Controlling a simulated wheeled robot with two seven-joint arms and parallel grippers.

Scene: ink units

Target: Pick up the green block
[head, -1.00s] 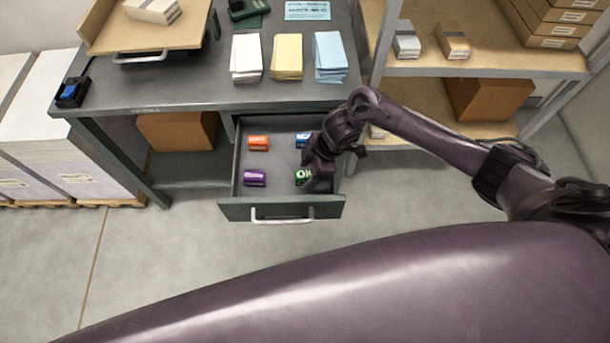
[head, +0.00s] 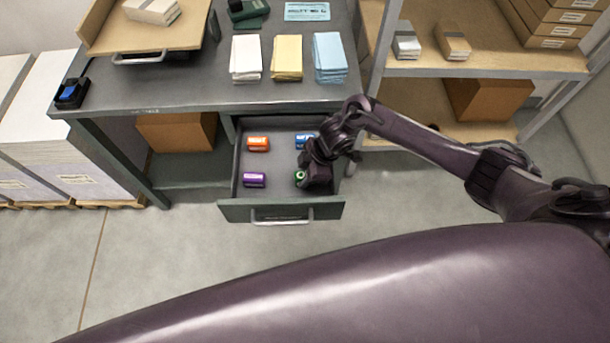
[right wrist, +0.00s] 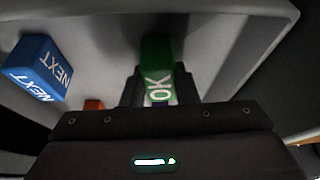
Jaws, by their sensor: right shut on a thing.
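In the head view only a small part of the green block (head: 299,176) shows at the left of my right gripper (head: 310,182), which hides the rest. My right gripper is shut on the block, low in the open drawer (head: 275,160) at its front right. I cannot tell whether the block touches the drawer floor. My left gripper is not in view.
An orange block (head: 258,143), a purple block (head: 254,180) and a blue block (head: 303,139) lie in the drawer. The blue block also shows in the right wrist view (right wrist: 40,68). The desk (head: 180,92) is above, and shelves (head: 480,65) stand to the right.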

